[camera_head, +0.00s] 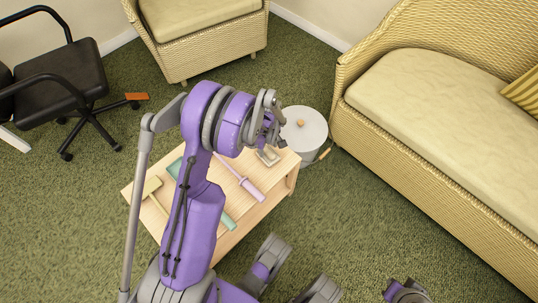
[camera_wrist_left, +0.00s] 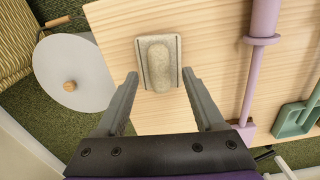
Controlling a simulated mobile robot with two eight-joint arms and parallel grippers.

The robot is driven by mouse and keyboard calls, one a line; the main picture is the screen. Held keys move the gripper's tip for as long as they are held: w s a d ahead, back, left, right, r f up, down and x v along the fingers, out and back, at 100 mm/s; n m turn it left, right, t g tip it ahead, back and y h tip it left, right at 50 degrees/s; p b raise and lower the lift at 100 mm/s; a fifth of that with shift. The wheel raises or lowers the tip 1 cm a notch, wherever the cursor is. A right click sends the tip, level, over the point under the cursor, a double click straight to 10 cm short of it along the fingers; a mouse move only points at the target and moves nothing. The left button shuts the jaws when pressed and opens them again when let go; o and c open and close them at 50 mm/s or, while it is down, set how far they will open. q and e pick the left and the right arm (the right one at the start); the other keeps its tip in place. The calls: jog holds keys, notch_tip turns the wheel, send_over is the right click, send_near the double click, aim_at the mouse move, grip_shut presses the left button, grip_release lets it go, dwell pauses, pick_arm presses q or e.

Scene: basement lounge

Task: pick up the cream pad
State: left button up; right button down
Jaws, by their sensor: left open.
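The cream pad (camera_wrist_left: 159,62) lies on the wooden table near its edge in the left wrist view, a speckled block with a raised rounded grip along its middle. In the head view the pad (camera_head: 267,156) shows at the table's far right corner, partly hidden by my left gripper (camera_head: 270,138). In the left wrist view my left gripper (camera_wrist_left: 160,75) is open, with one fingertip towards each side of the pad's near end and nothing between the fingers held. What seems to be my right gripper (camera_head: 405,292) shows at the bottom right, cut off by the frame.
The wooden table (camera_head: 278,190) also bears a lilac-handled tool (camera_head: 243,180), a green dustpan (camera_wrist_left: 297,118) and a yellowish tool (camera_head: 152,187). A round white lidded bin (camera_head: 305,130) stands beside the table. A wicker sofa (camera_head: 440,110) is at right, an office chair (camera_head: 60,75) at left.

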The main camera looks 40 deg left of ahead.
aim_at(268, 150)
pick_arm(q)
jog(key=shift+f, duration=0.65)
jog(key=shift+r, duration=0.1)
grip_shut()
notch_tip(268, 150, up, 10)
jog(key=p, duration=0.2)
jog(key=shift+p, duration=0.35)
jog(key=c, duration=0.7)
grip_release()
grip_shut()
